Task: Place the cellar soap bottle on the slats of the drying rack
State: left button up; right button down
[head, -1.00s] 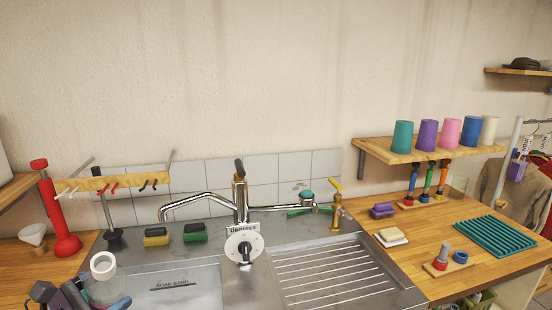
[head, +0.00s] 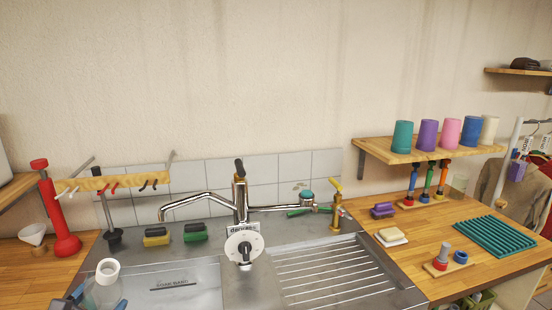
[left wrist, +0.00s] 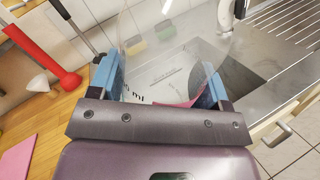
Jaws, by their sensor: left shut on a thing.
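The soap bottle (head: 103,293) is clear with a white cap, at the lower left of the head view, in front of the sink. My left gripper (head: 98,301) is shut on it, one blue finger on each side. In the left wrist view the see-through bottle (left wrist: 160,72) sits between the blue fingers of the left gripper (left wrist: 158,82); dark lettering shows on it. A teal slatted drying rack (head: 495,237) lies on the wooden counter at the far right, with nothing on it. My right gripper is not in view.
The steel sink basin (head: 200,293) and its ridged drainboard (head: 325,275) lie between bottle and rack. The faucet (head: 240,200) stands tall behind. A soap bar on a dish (head: 391,237) and a peg board (head: 447,262) sit left of the rack. A red plunger (head: 58,215) stands left.

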pick_arm(q)
jog(key=shift+s+a+f+n+y, duration=0.1)
jog(key=shift+a+f+n+y, duration=0.15)
jog(key=shift+f, duration=0.2)
jog(key=shift+s+a+f+n+y, duration=0.1)
jog(key=shift+a+f+n+y, duration=0.05)
jog(key=shift+f+y, duration=0.25)
jog(key=d, duration=0.1)
jog(key=d+f, duration=0.1)
jog(key=d, duration=0.1)
jog(key=shift+w+d, duration=0.1)
jog(key=shift+d, duration=0.05)
jog(key=d+n+y, duration=0.1)
jog(key=d+y, duration=0.1)
jog(key=d, duration=0.9)
jog(key=shift+w, duration=0.3)
jog(key=shift+d+r, duration=0.1)
jog(key=shift+d, duration=0.05)
